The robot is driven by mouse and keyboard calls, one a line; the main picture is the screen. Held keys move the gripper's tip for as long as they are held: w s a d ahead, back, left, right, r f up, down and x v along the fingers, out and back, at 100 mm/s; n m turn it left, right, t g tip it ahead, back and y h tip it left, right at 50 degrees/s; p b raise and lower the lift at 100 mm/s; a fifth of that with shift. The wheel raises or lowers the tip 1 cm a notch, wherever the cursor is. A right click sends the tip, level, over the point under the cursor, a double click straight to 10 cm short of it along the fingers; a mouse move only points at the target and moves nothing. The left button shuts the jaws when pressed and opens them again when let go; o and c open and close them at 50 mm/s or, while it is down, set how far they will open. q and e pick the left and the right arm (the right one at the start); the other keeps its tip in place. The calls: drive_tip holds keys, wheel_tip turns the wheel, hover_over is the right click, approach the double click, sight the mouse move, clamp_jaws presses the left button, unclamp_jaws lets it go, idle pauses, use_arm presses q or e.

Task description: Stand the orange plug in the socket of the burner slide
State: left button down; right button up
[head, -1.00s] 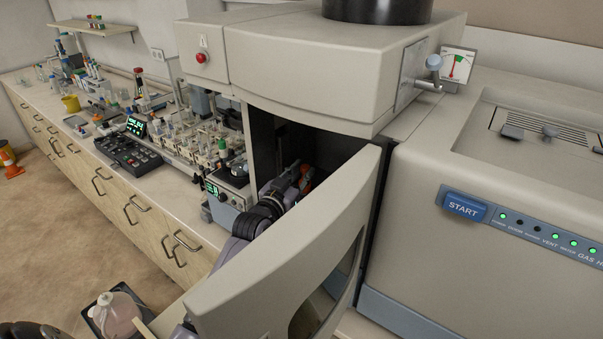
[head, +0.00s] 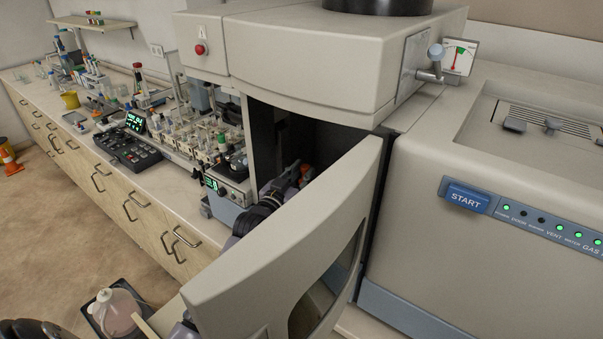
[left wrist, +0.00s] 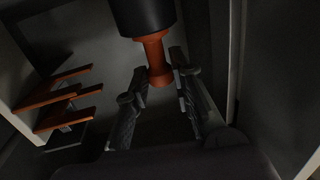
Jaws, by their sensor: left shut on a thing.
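The orange plug (left wrist: 154,56) is between the finger pads of my left gripper (left wrist: 161,84) in the left wrist view. The gripper is shut on its flared end. The plug's other end meets a black cylinder (left wrist: 146,16); I cannot tell whether they are joined. In the head view my left gripper (head: 290,180) is inside the open chamber of the machine, partly behind the door, with a bit of orange showing at its tip. I cannot make out the burner slide's socket.
The curved chamber door (head: 290,235) stands open in front of my left arm. Several orange-brown bars (left wrist: 60,100) stick out at the left in the wrist view. Chamber walls lie close on both sides. A grey instrument (head: 228,190) stands left of the opening.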

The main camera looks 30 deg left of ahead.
use_arm(q)
drive_tip(key=c, duration=1.3)
unclamp_jaws()
drive_tip(key=s, duration=1.2)
drive_tip(key=shift+d, duration=0.1)
drive_tip(key=shift+s, duration=0.1)
